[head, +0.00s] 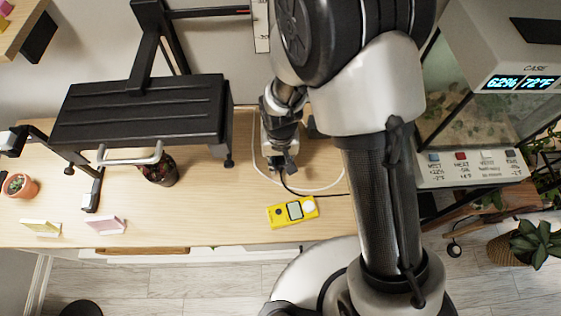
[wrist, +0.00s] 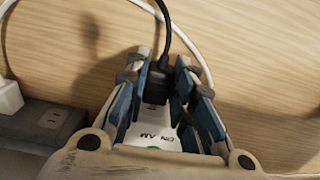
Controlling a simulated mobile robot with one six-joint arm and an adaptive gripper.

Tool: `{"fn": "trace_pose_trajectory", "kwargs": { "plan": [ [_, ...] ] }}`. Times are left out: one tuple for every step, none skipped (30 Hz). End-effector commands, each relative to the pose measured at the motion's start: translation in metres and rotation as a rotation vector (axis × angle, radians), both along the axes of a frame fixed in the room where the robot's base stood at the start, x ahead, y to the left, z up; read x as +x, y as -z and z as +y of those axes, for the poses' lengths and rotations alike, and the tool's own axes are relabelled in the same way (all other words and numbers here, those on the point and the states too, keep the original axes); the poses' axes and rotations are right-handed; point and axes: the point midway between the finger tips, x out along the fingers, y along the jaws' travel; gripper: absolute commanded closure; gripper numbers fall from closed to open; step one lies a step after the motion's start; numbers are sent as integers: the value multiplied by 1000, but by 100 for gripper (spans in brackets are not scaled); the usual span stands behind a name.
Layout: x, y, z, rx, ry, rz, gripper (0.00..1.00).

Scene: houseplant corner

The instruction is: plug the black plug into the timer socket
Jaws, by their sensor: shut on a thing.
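My gripper (wrist: 161,72) is shut on the black plug (wrist: 157,88), with a blue-padded finger on each side of it. A black cord runs up and away from the plug in the wrist view. The white timer (wrist: 152,128), with "ON AM" printed on it, shows between the fingers just below the plug. The plug meets or overlaps the timer's far end; I cannot tell whether its prongs are in the socket. In the head view my gripper (head: 284,163) is low over the wooden bench, and it hides the plug and timer.
A grey power strip (wrist: 45,124) with a white plug (wrist: 8,97) lies left of the timer. A white cable (head: 325,187) loops around the gripper area. A yellow meter (head: 293,211) lies near the bench front. A black stand (head: 143,110) is to the left, a glass case (head: 450,85) to the right.

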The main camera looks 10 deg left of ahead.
Motion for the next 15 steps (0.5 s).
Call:
{"fn": "trace_pose_trajectory", "kwargs": {
  "plan": [
    [1,0,0,0,0,0,100],
    [2,0,0,0,0,0,100],
    [3,0,1,0,0,0,100],
    [3,0,1,0,0,-1,100],
    [4,0,1,0,0,-1,100],
    [5,0,1,0,1,-1,100],
    [5,0,1,0,1,-1,100],
    [6,0,2,0,1,-1,100],
    [7,0,2,0,1,-1,100],
    [7,0,2,0,1,0,100],
    [8,0,2,0,1,0,100],
    [8,0,2,0,1,0,100],
    [9,0,2,0,1,0,100],
    [9,0,2,0,1,0,100],
    [10,0,2,0,0,0,100]
  ]
}}
